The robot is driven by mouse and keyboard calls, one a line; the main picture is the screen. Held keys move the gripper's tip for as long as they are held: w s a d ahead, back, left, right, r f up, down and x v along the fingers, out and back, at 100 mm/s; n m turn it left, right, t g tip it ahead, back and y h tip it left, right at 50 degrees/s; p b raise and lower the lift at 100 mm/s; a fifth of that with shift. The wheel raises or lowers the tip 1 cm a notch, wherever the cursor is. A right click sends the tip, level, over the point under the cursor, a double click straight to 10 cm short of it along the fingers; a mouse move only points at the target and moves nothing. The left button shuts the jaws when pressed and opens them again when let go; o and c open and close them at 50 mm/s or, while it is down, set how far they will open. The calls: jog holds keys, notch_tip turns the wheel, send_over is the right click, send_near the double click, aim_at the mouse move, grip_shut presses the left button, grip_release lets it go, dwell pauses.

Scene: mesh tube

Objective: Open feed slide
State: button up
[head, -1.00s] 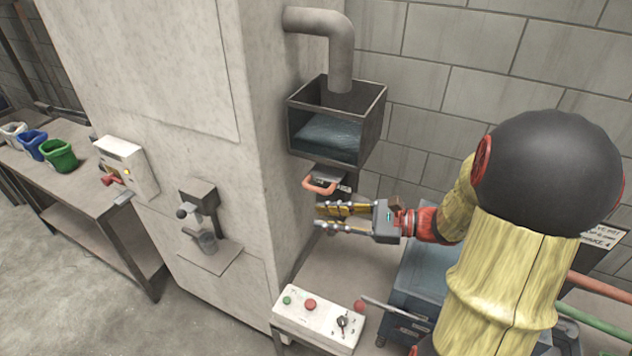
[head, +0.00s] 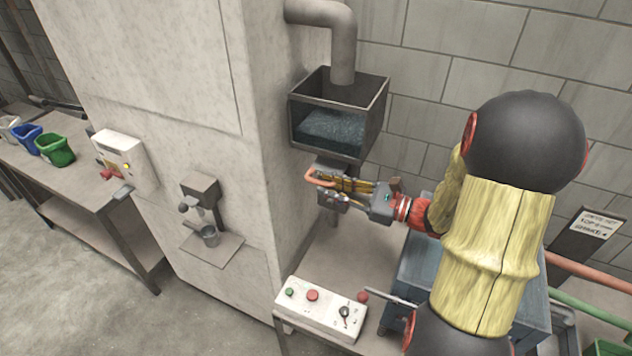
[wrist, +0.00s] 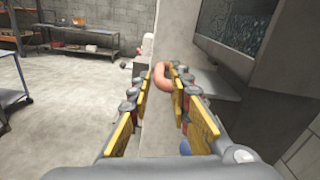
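The feed slide's orange loop handle (head: 318,178) sticks out below the open-topped hopper (head: 376,122), which holds dark grey material. My gripper (head: 326,187) is at the handle, with its fingers pointing left under the hopper. In the wrist view the fingers stand apart, and the handle (wrist: 164,72) shows between and just beyond the fingertips, close to the right one. I cannot tell whether a finger touches it. The slide's plate is mostly hidden behind the fingers and the hopper.
A concrete-coloured tower (head: 150,70) stands close on the left. A control box (head: 320,308) with green and red buttons sits below, near a blue bin (head: 425,262). A grey pipe (head: 342,50) enters the hopper.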

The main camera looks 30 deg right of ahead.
aim_at(317, 182)
jog(key=shift+x, duration=1.9)
jog(key=c, duration=0.4)
jog(key=shift+s, duration=0.1)
grip_shut()
